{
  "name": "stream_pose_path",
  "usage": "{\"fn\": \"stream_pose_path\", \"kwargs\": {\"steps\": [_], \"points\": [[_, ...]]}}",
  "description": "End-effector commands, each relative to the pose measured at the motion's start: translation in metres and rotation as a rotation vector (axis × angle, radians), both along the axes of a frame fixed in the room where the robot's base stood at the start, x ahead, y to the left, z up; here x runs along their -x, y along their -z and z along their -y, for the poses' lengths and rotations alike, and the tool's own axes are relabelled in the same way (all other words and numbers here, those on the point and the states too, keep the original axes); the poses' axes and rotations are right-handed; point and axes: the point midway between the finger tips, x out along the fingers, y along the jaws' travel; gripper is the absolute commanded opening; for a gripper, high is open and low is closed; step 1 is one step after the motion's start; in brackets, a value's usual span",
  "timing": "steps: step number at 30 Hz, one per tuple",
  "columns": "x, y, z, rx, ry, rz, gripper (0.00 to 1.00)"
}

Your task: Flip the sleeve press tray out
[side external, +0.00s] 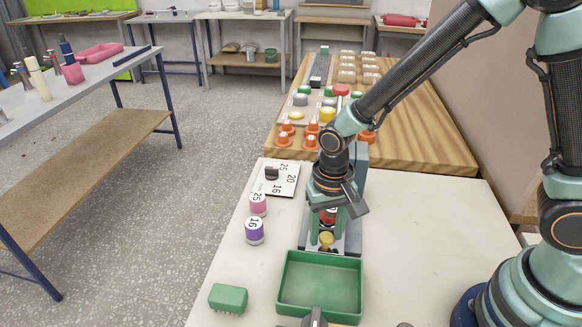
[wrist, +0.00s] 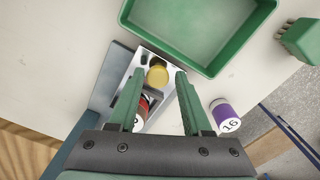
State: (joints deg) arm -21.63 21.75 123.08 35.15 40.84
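The sleeve press stands on the white table below my gripper (side external: 331,228), with its blue-grey upright (side external: 361,158) behind my wrist in the side view. In the wrist view its bright metal tray (wrist: 167,104) lies between and below my fingers. A yellow round piece (wrist: 158,75) is at the tray's end nearest the green bin; it also shows in the side view (side external: 326,239). A red piece with a white label (wrist: 141,112) is partly hidden by the left finger. My gripper (wrist: 160,74) is open, its green fingers apart. I cannot tell whether they touch the press.
A green open bin (side external: 320,256) is in front of the press. A pink sleeve (side external: 258,203), a purple sleeve marked 16 (side external: 255,231) and a number card (side external: 283,190) lie left. A green block (side external: 228,298) is front left. A wooden board (side external: 430,150) with coloured buttons is behind.

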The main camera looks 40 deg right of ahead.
Motion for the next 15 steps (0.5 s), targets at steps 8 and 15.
{"fn": "stream_pose_path", "kwargs": {"steps": [8,15], "points": [[-0.001,-0.025,0.0,-0.002,0.001,0.006,0.49],[-0.001,-0.075,0.0,-0.003,0.0,0.007,0.49]]}}
